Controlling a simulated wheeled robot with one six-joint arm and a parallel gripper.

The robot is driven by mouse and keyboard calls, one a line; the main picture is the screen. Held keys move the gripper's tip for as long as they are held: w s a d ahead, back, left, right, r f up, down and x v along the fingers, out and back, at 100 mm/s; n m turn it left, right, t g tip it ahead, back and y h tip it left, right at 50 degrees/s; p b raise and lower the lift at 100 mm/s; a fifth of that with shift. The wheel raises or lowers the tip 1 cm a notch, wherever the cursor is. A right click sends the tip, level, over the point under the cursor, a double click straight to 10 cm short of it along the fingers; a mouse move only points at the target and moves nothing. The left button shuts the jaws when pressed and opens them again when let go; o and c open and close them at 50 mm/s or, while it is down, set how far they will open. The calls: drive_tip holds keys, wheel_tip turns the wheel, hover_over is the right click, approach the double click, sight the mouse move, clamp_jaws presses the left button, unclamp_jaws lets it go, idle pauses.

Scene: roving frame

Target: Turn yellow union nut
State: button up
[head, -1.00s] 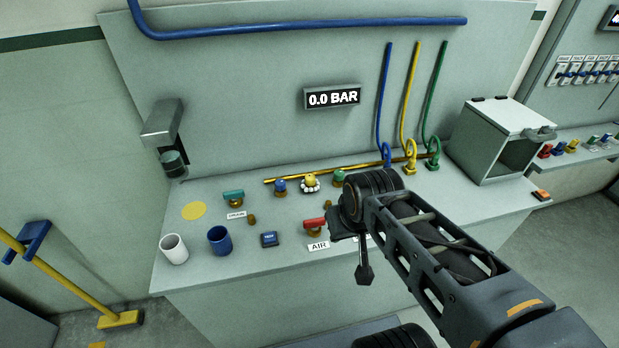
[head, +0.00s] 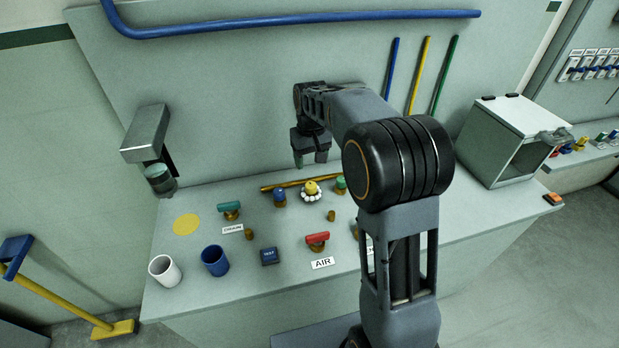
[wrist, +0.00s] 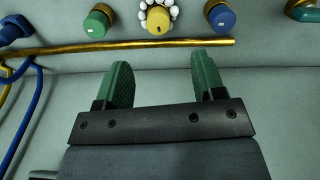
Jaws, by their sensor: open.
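The yellow union nut (head: 312,187) stands on the bench with a ring of white, bubble-like blobs around its base. In the wrist view the nut (wrist: 158,19) is at the top middle, with a dark mark on its face. My gripper (head: 311,160) is above the back of the bench, behind the nut and apart from it. In the wrist view its two green fingers (wrist: 162,68) are spread with nothing between them. The nut lies beyond the fingertips, roughly in line with the gap.
A brass pipe (wrist: 130,46) runs between my fingertips and the nut in the wrist view. A blue knob (head: 279,196) and a green knob (head: 341,186) flank the nut. A red-handled valve (head: 317,239) is in front. The grey box (head: 490,150) stands at right.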

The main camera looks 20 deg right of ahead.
sight(311, 185)
drive_tip(key=f, duration=0.7)
drive_tip(key=f+p, duration=0.1)
drive_tip(key=f, duration=0.3)
drive_tip(key=shift+w+d+f, duration=0.15)
drive_tip(key=shift+w+f, duration=0.1)
drive_tip(key=shift+w, duration=0.15)
drive_tip(key=shift+c, duration=0.3)
drive_tip(key=c, duration=0.9)
drive_tip(key=shift+o, duration=0.2)
